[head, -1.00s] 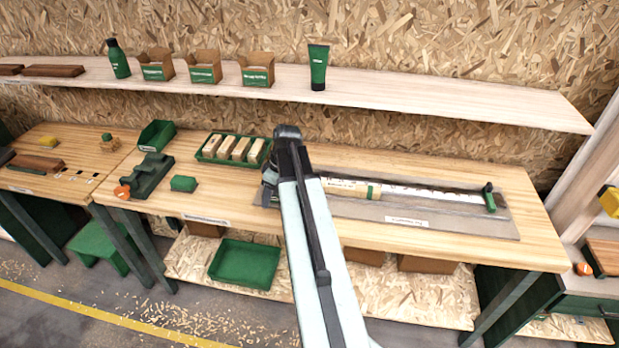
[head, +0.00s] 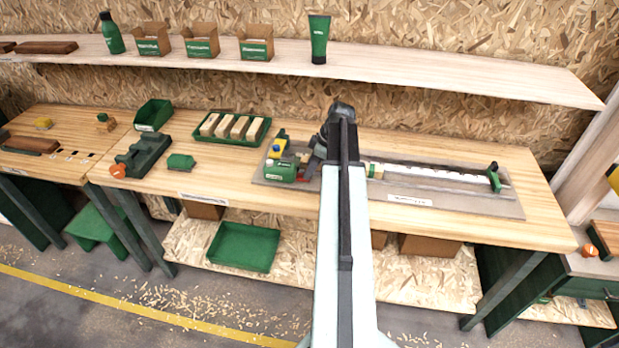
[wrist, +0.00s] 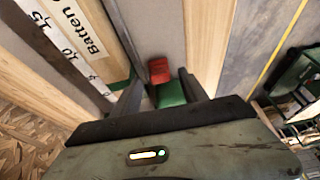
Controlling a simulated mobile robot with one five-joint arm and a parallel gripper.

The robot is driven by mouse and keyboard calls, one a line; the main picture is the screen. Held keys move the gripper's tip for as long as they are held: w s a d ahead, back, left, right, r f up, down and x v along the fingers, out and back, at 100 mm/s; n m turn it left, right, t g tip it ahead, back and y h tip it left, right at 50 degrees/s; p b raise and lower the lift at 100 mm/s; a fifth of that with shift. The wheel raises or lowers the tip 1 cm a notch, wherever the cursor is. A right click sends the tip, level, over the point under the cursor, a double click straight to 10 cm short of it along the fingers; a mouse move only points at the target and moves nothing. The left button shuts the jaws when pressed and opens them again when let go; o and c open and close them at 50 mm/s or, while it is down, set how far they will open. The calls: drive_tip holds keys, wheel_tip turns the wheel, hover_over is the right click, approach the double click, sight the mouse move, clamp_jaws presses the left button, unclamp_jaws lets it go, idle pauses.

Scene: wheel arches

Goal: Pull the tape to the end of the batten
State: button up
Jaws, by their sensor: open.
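The green tape case (head: 282,172) sits at the left end of the grey board on the bench, with a yellow and blue part (head: 278,148) behind it. The pale batten (head: 425,172) lies along the board to the right, partly hidden by my arm. My gripper (wrist: 158,86) is open above the board, just right of the case. In the wrist view, a small red piece (wrist: 158,70) and a green piece (wrist: 171,94) show between and beyond its fingers; contact cannot be told. The batten's label and a white numbered scale (wrist: 62,45) are at left there.
A green stop (head: 494,178) stands at the board's right end. A green tray of wood blocks (head: 232,128), a small green block (head: 181,161) and a green tool (head: 143,155) are on the bench at left. A shelf (head: 420,80) runs above. The bench front is clear.

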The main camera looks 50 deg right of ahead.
drive_tip(key=shift+b+x, duration=0.3)
drive_tip(key=shift+x, duration=0.6)
drive_tip(key=shift+r, duration=0.1)
clamp_jaws()
idle(0.6)
